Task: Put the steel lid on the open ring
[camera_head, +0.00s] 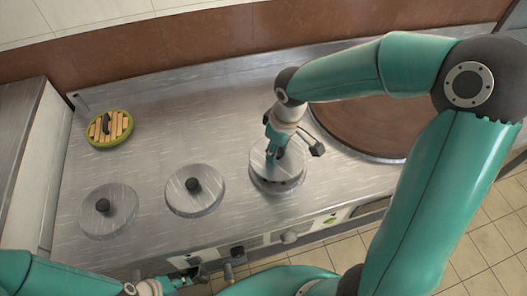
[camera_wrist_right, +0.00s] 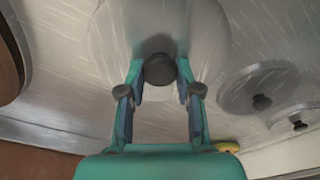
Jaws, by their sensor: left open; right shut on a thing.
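The steel lid (camera_head: 291,160) with a dark knob is over the rightmost ring (camera_head: 279,187), whose metal side with dark holes shows just below the lid's edge. I cannot tell whether the lid rests on the ring or is slightly above it. My right gripper (camera_head: 277,152) is shut on the lid's knob (camera_wrist_right: 160,70) from above; in the right wrist view its fingers (camera_wrist_right: 160,84) stand on both sides of the knob. The lid also fills the top middle of that view (camera_wrist_right: 115,40). My left gripper (camera_head: 180,283) is open and empty, low at the counter's front.
Two other steel lids with dark knobs, a middle one (camera_head: 208,198) and a left one (camera_head: 121,217), lie on the counter (camera_head: 150,160). A round green-rimmed slatted lid (camera_head: 119,127) lies at back left. A large brown round surface (camera_head: 350,128) is at right, partly behind my right arm.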

